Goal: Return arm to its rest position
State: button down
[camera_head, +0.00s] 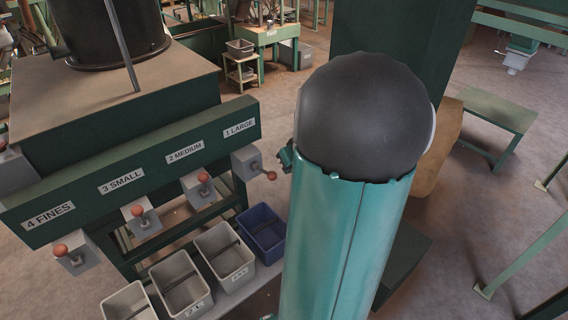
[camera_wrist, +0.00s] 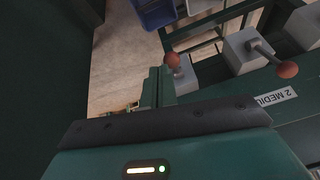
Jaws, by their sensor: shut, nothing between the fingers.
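My arm (camera_head: 345,240) stands large in the head view, its teal link and black rounded joint filling the middle right. A small dark teal part shows at its left edge, but most of what lies beyond is hidden behind the arm. In the wrist view the teal gripper body with a lit bar fills the bottom. My gripper (camera_wrist: 156,78) is shut and empty, with its fingers pointing up the picture. A grey valve block with a red-knobbed lever (camera_wrist: 172,64) is just right of the fingers; I cannot tell whether they touch.
The green hopper rail (camera_head: 130,170) carries labels 1 LARGE to 4 FINES and several red-knobbed levers. Below are grey bins (camera_head: 181,283) and a blue bin (camera_head: 262,234), also in the wrist view (camera_wrist: 153,14). A dark green post (camera_head: 400,40) stands behind my arm.

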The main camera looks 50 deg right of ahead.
jog(key=shift+s, duration=0.15)
jog(key=w+a+r+n, duration=0.15)
jog(key=a+r, duration=0.25)
jog(key=a, duration=0.6)
jog(key=w+a+r+n, duration=0.1)
jog(key=w+a+r, duration=0.3)
jog(key=a, duration=0.6)
jog(key=s+a+r+n, duration=0.1)
jog(key=s+a+r, duration=0.2)
jog(key=s+a, duration=0.2)
jog(key=s+a+r+n, duration=0.1)
jog(key=s+a+r, duration=0.2)
jog(key=a, duration=0.9)
jog(key=shift+s+y, duration=0.4)
jog(key=shift+s, duration=0.5)
